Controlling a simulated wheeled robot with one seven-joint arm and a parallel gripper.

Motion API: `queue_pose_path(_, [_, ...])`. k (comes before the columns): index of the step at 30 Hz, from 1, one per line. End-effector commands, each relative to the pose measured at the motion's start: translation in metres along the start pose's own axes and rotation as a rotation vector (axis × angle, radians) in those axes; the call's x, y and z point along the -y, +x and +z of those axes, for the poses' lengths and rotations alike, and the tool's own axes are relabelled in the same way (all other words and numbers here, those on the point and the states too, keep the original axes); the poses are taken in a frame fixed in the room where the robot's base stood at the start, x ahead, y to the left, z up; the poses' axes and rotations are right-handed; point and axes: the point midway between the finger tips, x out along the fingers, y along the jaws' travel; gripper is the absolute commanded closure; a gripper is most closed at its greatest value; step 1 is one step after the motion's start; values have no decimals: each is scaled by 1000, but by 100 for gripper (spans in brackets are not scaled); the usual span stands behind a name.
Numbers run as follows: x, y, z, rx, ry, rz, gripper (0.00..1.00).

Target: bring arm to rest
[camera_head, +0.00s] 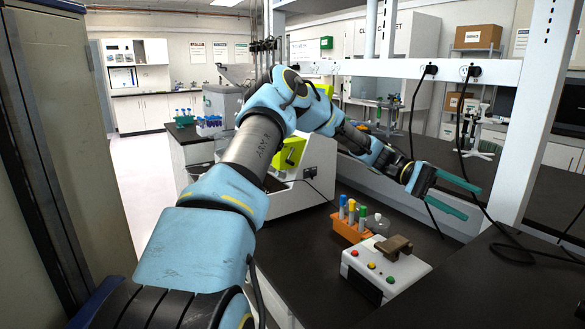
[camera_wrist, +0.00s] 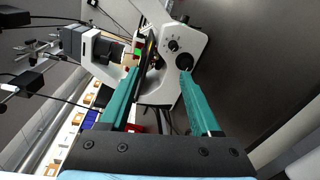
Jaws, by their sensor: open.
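My arm stretches from the lower left over the bench to the right in the head view. My gripper (camera_head: 461,196) is at its end, with two teal fingers spread apart and nothing between them. It hangs above the dark bench near the white shelf post. In the wrist view, the open fingers of my gripper (camera_wrist: 158,100) frame a white instrument (camera_wrist: 178,52) with black knobs, beyond the fingertips. The fingers appear clear of it.
Below my arm are an orange rack (camera_head: 350,226) with capped tubes and a white box (camera_head: 385,268) with coloured buttons. A white shelf post (camera_head: 528,110) and hanging black cables (camera_head: 463,125) stand close to my gripper. A grey cabinet (camera_head: 70,130) is at the left.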

Motion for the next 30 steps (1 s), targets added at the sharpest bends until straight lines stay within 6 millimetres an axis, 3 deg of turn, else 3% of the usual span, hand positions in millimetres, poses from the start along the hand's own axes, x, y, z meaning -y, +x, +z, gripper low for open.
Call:
queue_pose_path(11, [69,-8,26,-104,-122,-292,36])
queue_pose_path(17, [130,-37,64,-230,-224,-552,36])
queue_pose_path(24, [210,-113,157,-492,-360,-939,36])
queue_pose_path(30, [249,-161,249,-720,-426,-1166,36])
